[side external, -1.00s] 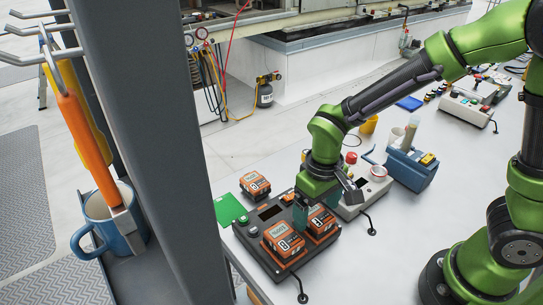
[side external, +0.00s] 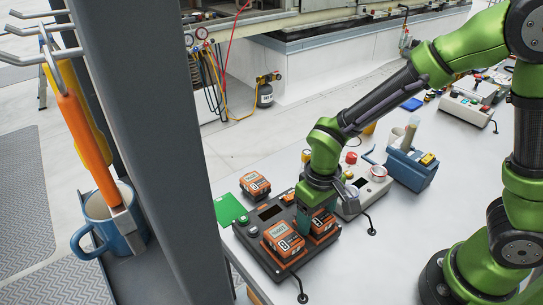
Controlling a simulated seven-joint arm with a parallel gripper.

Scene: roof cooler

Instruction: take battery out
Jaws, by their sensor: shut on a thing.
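A black charger (side external: 264,251) lies on the light worktop. Two orange and black batteries sit in it: the front one (side external: 283,240) and the right one (side external: 324,228). A third battery (side external: 255,185) stands on the worktop behind the charger, apart from it. My gripper (side external: 312,222) points down over the right battery and is shut on it. Its fingers and the wrist hide the upper part and the left side of that battery. The right battery still appears low in its bay. A dark empty bay (side external: 269,211) shows at the charger's back.
A blue tool box (side external: 411,168) is farther right. A green card (side external: 229,209) lies left. A dark post (side external: 150,130) rises at left. The worktop at front right is clear.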

